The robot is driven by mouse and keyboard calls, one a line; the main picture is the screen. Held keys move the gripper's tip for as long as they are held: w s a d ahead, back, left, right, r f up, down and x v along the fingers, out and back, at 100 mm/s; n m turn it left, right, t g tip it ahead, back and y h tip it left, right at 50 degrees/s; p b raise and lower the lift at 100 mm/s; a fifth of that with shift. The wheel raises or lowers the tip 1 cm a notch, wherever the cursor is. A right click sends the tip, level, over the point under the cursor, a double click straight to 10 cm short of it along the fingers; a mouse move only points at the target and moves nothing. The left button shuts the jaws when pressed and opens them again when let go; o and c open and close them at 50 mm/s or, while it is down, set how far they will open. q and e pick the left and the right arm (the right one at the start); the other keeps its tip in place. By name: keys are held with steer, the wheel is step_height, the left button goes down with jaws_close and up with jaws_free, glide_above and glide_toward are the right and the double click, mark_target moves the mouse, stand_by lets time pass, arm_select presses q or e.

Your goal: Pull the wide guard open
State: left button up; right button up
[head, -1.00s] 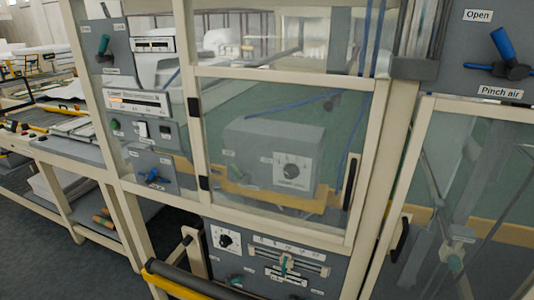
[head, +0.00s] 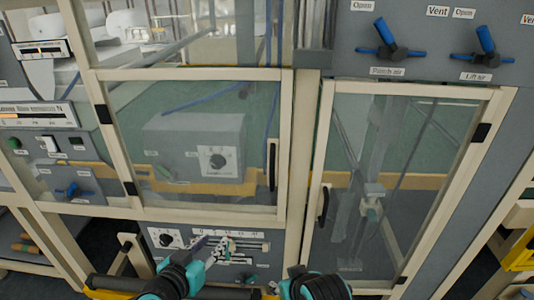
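The wide guard (head: 188,214) is a cream-framed clear door, left of centre, wider than the neighbouring one is at its foot. It is closed, with black hinges on its left side and a black upright handle (head: 272,165) on its right. My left gripper (head: 212,243) is low in the view, in front of the lower control panel. Its fingers look apart and empty, below the guard's bottom rail and left of the handle. My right arm (head: 318,287) shows only at the bottom edge, right of the left one. Its fingertips are hidden.
A second, taller guard (head: 398,88) is closed at the right, with its handle (head: 323,205) on the left and hinges on the right. Blue valve levers (head: 386,40) sit above it. A dark roller (head: 225,293) with yellow ends crosses the front below the guards.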

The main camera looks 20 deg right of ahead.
arm_select(q)
steer(key=w+d+r+m+t+h+p, duration=0.1)
steer(key=w+d+r+t+h+p, duration=0.15)
steer(key=d+r, duration=0.75)
steer(key=t+p, duration=0.2)
steer(key=p, duration=0.2)
glide_toward(271, 170)
steer(key=x, duration=0.4)
steer(key=shift+n+g, duration=0.25)
steer(key=shift+n, duration=0.05)
steer(key=b+x, duration=0.1)
steer(key=x, duration=0.6)
steer(key=shift+r+b, duration=0.2)
steer(key=shift+b, duration=0.15)
steer(key=shift+s, duration=0.1)
arm_select(e)
step_height(271, 170, up, 6)
steer(key=shift+r, duration=0.2)
arm_select(q)
steer(key=shift+c, duration=0.3)
jaws_close()
